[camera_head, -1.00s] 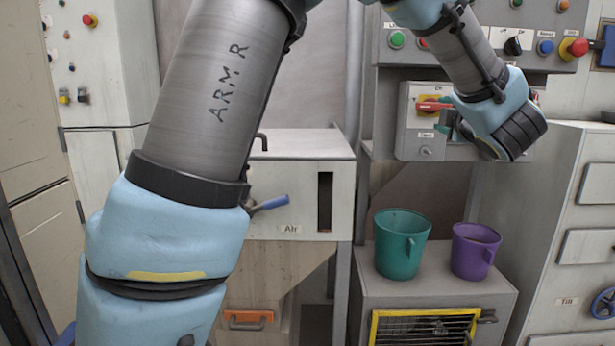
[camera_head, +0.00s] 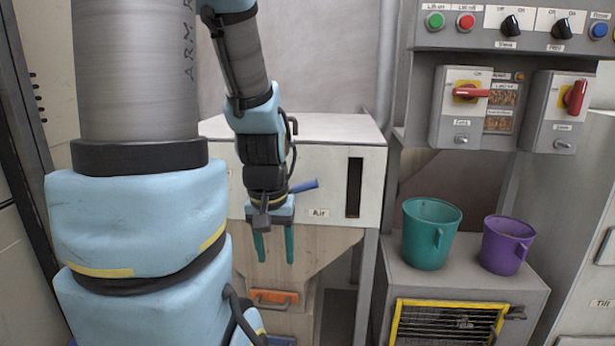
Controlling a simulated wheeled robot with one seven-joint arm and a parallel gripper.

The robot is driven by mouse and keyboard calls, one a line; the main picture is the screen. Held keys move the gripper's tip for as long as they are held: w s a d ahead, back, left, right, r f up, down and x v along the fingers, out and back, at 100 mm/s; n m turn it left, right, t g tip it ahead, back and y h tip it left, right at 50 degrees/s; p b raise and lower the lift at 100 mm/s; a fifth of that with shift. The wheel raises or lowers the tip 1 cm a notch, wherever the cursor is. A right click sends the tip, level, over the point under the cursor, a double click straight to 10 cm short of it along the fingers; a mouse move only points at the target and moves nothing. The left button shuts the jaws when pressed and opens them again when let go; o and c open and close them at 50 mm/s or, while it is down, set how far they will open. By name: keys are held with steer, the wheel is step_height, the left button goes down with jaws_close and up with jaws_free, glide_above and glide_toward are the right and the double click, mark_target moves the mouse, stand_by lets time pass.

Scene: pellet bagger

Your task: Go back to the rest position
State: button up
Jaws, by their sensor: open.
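My gripper (camera_head: 275,256) hangs in the left middle of the head view, fingers pointing down. Its two teal fingers are apart with nothing between them. It is in front of the box labelled "Air" (camera_head: 332,165) and the beige hopper below it. My wrist hides part of the box's front and part of a blue-handled lever (camera_head: 305,186). My large upper arm fills the left of the view.
A teal bucket (camera_head: 430,240) and a purple bucket (camera_head: 505,247) stand on a grey cabinet (camera_head: 397,281) at right. Two switch boxes with red handles, the left one (camera_head: 457,125), hang above, under a button panel (camera_head: 420,38). An orange handle (camera_head: 272,297) is below my gripper.

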step_height(320, 180, up, 22)
steer(key=p, duration=2.1)
steer(key=shift+s+a+f+p, duration=0.15)
steer(key=shift+s+a+p, duration=0.1)
steer(key=shift+p, duration=0.15)
